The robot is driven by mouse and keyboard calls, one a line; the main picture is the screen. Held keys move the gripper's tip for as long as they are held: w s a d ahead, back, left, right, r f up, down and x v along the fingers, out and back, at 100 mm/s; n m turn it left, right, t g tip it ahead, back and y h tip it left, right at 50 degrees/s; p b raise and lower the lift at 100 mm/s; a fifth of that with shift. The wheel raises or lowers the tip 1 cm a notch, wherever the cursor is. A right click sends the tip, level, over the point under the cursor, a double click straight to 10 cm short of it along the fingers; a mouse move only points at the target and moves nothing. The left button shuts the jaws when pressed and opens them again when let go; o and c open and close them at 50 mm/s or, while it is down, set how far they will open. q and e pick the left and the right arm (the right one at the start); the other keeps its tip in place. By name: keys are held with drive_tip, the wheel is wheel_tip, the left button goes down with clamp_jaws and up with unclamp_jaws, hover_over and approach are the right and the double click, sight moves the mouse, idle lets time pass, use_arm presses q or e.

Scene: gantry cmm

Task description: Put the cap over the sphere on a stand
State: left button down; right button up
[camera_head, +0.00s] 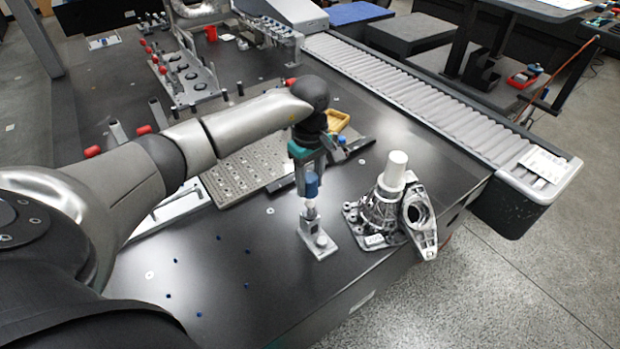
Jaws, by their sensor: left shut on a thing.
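A small stand (318,241) with a flat metal base and a short post stands near the table's front edge. A pale, shiny sphere (310,206) shows at the top of its post. My left gripper (311,172) points down above the stand and is shut on a blue cap (312,187). The cap is upright and in line with the sphere, just above it in the picture. I cannot tell whether the cap touches the sphere or covers its top. My right gripper is not in view.
A metal casting with a white cylinder (395,170) stands close to the right of the stand. A perforated plate (235,165) lies behind to the left, and a yellow tray (337,121) lies behind the gripper. The dark tabletop (235,285) is mostly clear at front left.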

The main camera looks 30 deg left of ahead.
sight(310, 202)
use_arm(q)
drive_tip(key=shift+f+b, duration=2.7)
drive_tip(key=shift+f, duration=0.9)
drive_tip(key=shift+f+b, duration=0.15)
drive_tip(key=shift+b, duration=0.2)
drive_tip(key=shift+c, duration=1.4)
unclamp_jaws()
